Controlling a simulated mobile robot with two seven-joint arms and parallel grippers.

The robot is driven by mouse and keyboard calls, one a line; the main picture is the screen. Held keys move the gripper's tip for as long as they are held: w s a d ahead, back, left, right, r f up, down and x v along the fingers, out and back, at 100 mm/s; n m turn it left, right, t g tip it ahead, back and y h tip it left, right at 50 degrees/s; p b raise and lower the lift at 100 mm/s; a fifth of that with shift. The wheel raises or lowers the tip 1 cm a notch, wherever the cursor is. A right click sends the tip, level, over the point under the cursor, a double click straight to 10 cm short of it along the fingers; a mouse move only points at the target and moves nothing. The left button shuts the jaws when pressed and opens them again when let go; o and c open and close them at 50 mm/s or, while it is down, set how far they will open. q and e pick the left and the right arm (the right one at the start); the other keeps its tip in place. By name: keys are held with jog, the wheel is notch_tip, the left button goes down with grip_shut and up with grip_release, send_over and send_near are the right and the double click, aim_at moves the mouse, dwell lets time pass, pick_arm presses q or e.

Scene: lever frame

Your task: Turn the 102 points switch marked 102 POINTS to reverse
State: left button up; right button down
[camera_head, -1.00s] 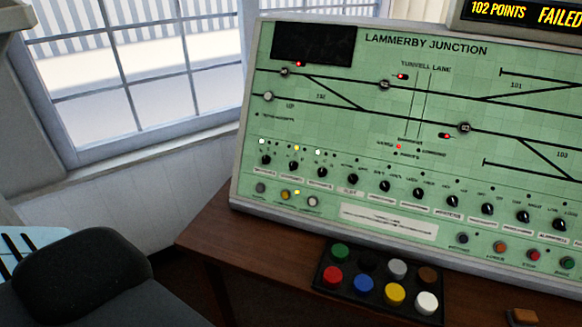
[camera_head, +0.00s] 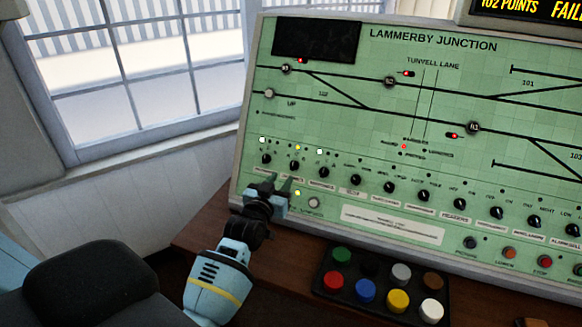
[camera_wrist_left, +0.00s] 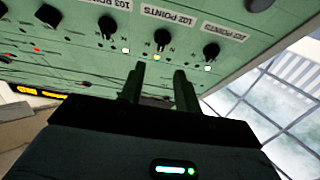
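The 102 points switch (camera_wrist_left: 162,38) is a small black rotary knob on the green sloping panel, with a 102 POINTS label beside it and a lit yellow lamp. In the head view this knob (camera_head: 294,165) is second from the left in the row. My left gripper (camera_head: 280,180) is just below it, over the panel's lower left. In the left wrist view its two dark fingers (camera_wrist_left: 159,72) are apart with nothing between them. Their tips point toward the knob and appear short of it. The knob's exact pointer direction is too small to tell. My right gripper is out of view.
Similar knobs stand close on both sides, one at the left (camera_head: 266,158) and one at the right (camera_head: 322,172). A black box of coloured buttons (camera_head: 383,287) sits on the desk. A yellow-lettered display (camera_head: 520,8) reads 102 POINTS. A black chair (camera_head: 85,285) stands at lower left.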

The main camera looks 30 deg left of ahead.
aim_at(293, 162)
pick_arm(q)
jog(key=shift+b+x, duration=0.3)
jog(key=shift+x, duration=3.65)
jog(key=shift+c, duration=0.3)
grip_shut()
